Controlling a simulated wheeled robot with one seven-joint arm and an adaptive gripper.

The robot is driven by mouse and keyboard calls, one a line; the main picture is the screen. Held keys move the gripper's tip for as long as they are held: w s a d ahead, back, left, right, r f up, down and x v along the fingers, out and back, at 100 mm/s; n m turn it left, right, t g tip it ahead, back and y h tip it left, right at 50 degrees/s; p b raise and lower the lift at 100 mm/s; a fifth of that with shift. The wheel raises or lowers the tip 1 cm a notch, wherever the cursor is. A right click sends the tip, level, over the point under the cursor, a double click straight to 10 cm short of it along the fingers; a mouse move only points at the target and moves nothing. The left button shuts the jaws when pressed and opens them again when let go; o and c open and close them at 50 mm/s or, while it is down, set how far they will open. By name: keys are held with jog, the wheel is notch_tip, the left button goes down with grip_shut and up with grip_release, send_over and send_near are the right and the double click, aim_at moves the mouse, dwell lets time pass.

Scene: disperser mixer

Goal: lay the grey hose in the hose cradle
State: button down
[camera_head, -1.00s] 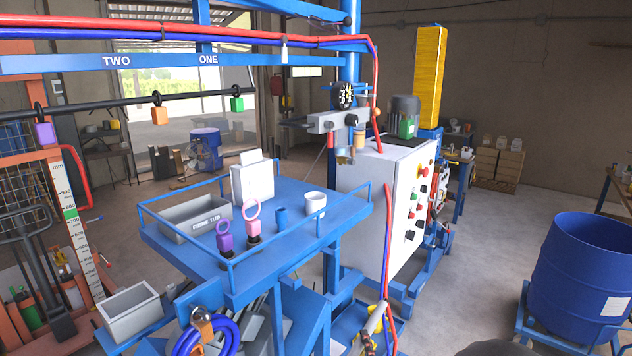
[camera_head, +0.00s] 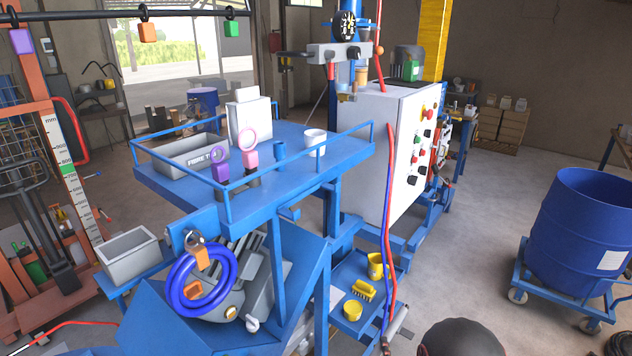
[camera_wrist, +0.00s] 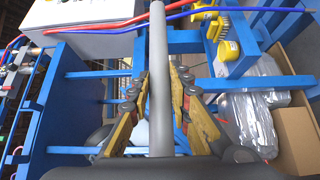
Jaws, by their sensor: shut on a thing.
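The grey hose (camera_wrist: 158,38) is a straight, smooth grey length running up the middle of the wrist view. My gripper (camera_wrist: 160,82) is shut on it, with a yellow-padded finger on each side. The hose's upper end reaches the top edge of that view, in front of blue framing. Its lower end is hidden behind my gripper's body. In the head view I cannot make out my gripper's fingers. I cannot pick out the hose cradle with certainty in either view.
A blue hose coil (camera_head: 177,290) hangs below the blue platform (camera_head: 290,182). A lower tray (camera_head: 345,275) carries a yellow brush (camera_head: 363,290) and yellow cups. Red and blue lines (camera_head: 386,230) hang beside the white cabinet (camera_head: 370,150). A blue drum (camera_head: 580,240) stands right; open floor lies between.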

jog(key=w+a+r+y+p, duration=0.1)
jog(key=w+a+r+p, duration=0.3)
jog(key=r, duration=0.7)
jog(key=a+r+n+p, duration=0.15)
jog(key=r+p, duration=0.35)
jog(key=r, duration=0.5)
jog(key=w+a+r+y+p, duration=0.1)
jog(key=a+r+p, duration=0.35)
jog(key=r, duration=0.65)
notch_tip(320, 180, up, 24)
jog(key=s+a+m+h+p, duration=0.1)
jog(key=p, duration=0.8)
jog(key=shift+m+h, duration=0.35)
jog(key=shift+h, duration=0.35)
jog(key=f, duration=0.1)
jog(key=d+f, duration=0.1)
jog(key=f, duration=0.1)
jog(key=s+f, duration=0.1)
jog(key=shift+s+d+f, duration=0.1)
jog(key=shift+d+f, duration=0.25)
jog(key=shift+f, duration=0.05)
